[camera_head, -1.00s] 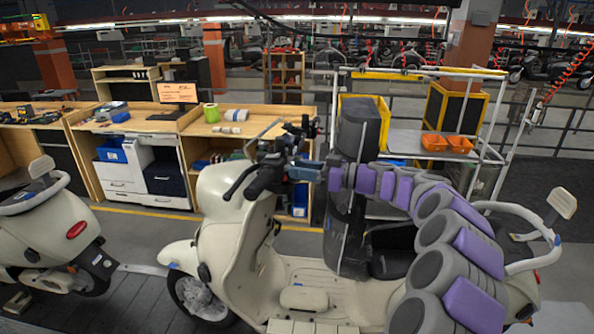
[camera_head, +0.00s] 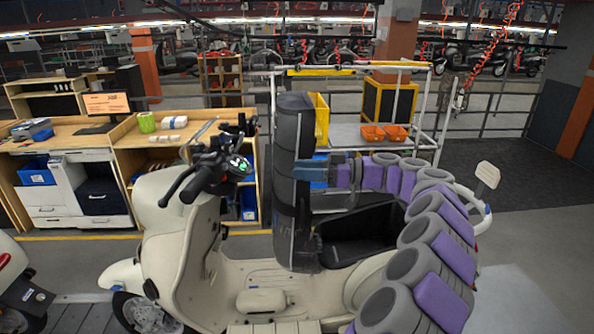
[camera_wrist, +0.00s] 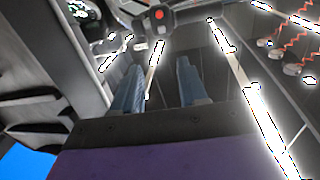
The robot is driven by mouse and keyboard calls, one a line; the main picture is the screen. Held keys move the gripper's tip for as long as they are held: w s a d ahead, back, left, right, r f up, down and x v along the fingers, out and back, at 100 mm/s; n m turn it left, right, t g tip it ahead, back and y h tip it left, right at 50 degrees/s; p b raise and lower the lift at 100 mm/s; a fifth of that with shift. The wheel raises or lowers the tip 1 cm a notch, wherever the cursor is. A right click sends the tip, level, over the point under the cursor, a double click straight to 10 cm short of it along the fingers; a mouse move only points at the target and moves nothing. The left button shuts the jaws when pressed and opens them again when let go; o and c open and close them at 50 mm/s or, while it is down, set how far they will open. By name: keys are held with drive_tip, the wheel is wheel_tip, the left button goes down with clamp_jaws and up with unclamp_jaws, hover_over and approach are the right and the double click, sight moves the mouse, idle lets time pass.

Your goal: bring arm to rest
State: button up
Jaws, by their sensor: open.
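My arm, with purple and grey segments (camera_head: 437,303), reaches from the lower right across the cream scooter (camera_head: 262,300). My gripper (camera_head: 300,173) ends beside a tall, dark upright piece (camera_head: 293,225) that looks like the scooter's raised seat. I cannot tell whether it touches that piece. In the wrist view, the two blue fingers of my gripper (camera_wrist: 158,80) stand apart with nothing between them. A black open compartment (camera_head: 360,237) lies in the scooter body below my arm.
Handlebars (camera_head: 205,170) rise left of the upright piece. Behind stand a wooden workbench (camera_head: 150,138) and a white-framed rack (camera_head: 433,110) with orange bins (camera_head: 384,133). Another scooter (camera_head: 18,285) shows at lower left. The dark floor at right (camera_head: 530,180) is clear.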

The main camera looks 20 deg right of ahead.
idle(0.4)
drive_tip(key=s+a+f+g+b, duration=0.1)
drive_tip(key=s+a+g+b, duration=0.15)
drive_tip(key=a, duration=0.55)
drive_tip(key=s+a+f+g+b, duration=0.1)
drive_tip(key=s+a+g, duration=0.25)
drive_tip(key=a, duration=0.45)
drive_tip(key=s+a+f+m+g+h+b, duration=0.4)
drive_tip(key=s+a+f, duration=0.3)
drive_tip(key=s+a, duration=0.5)
drive_tip(key=s+d+f+m+h+b, duration=0.35)
drive_tip(key=s+f+h, duration=0.35)
drive_tip(key=s+f, duration=0.7)
drive_tip(key=s+d+f+m+h+b, duration=0.3)
drive_tip(key=s+d+f, duration=0.6)
drive_tip(key=s, duration=0.3)
drive_tip(key=shift+s+m+h, duration=0.15)
drive_tip(key=shift+m+h, duration=0.4)
drive_tip(key=shift+h, duration=0.45)
